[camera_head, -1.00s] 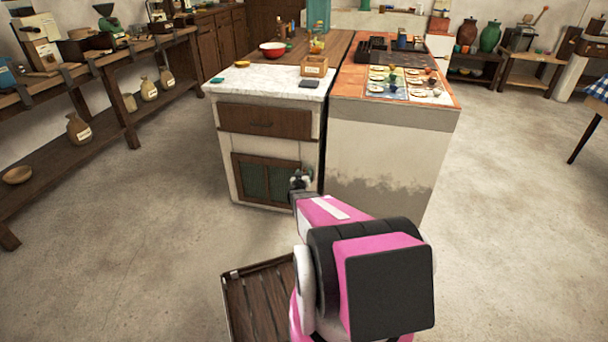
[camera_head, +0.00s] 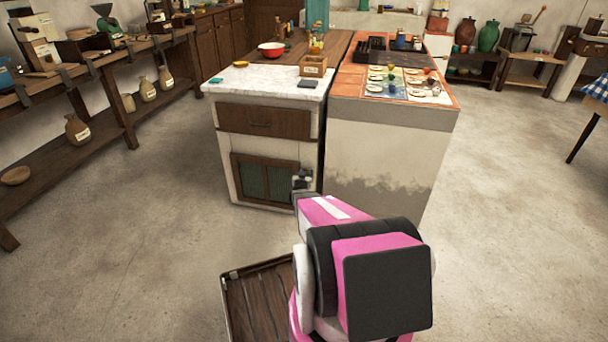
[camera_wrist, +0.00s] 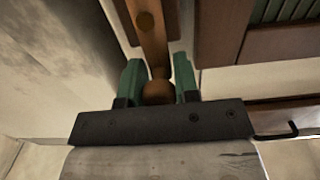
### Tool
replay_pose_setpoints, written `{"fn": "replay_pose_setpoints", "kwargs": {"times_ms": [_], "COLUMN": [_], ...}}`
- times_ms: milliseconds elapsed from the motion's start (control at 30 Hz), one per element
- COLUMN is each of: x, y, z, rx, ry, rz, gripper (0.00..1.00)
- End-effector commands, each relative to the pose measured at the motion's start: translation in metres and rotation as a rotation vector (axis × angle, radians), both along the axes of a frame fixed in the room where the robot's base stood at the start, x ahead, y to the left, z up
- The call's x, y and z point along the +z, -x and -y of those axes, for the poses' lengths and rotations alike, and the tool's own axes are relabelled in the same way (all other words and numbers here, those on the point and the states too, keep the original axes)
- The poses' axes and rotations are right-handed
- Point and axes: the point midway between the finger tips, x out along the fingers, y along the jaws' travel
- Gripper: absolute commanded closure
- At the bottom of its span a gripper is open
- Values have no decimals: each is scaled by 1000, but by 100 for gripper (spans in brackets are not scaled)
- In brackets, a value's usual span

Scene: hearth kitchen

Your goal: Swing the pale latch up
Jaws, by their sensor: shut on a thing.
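The latch (camera_wrist: 152,40) is a tan wooden bar with a round knob at its near end and a round pin higher up. It shows in the wrist view, running from between my fingers toward the top edge. My gripper (camera_wrist: 159,77) has two green fingers, one on each side of the knob, and is shut on it. In the head view my gripper (camera_head: 302,181) is at the right side of the cabinet's lower door (camera_head: 265,180), and the latch is hidden or too small to make out there.
The white cabinet (camera_head: 225,145) has a drawer (camera_head: 265,121) above the door. A tiled counter block (camera_head: 375,165) stands close on its right. A dark hook-shaped handle (camera_wrist: 280,134) shows at right in the wrist view.

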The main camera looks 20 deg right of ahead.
Motion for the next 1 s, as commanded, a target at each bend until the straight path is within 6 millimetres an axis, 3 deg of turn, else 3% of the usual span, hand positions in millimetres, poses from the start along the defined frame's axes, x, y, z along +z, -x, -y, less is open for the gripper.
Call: {"fn": "replay_pose_setpoints", "kwargs": {"times_ms": [367,400,433,767,1000], "x": [0,0,0,0,1], "y": [1,1,1,2,18], "z": [1,1,1,0,-10], "rx": [0,0,0,0,0], "ry": [-23,-23,-23,-21,-21], "rz": [16,16,16,14,14], "gripper": [100,58,48,47,47]}}
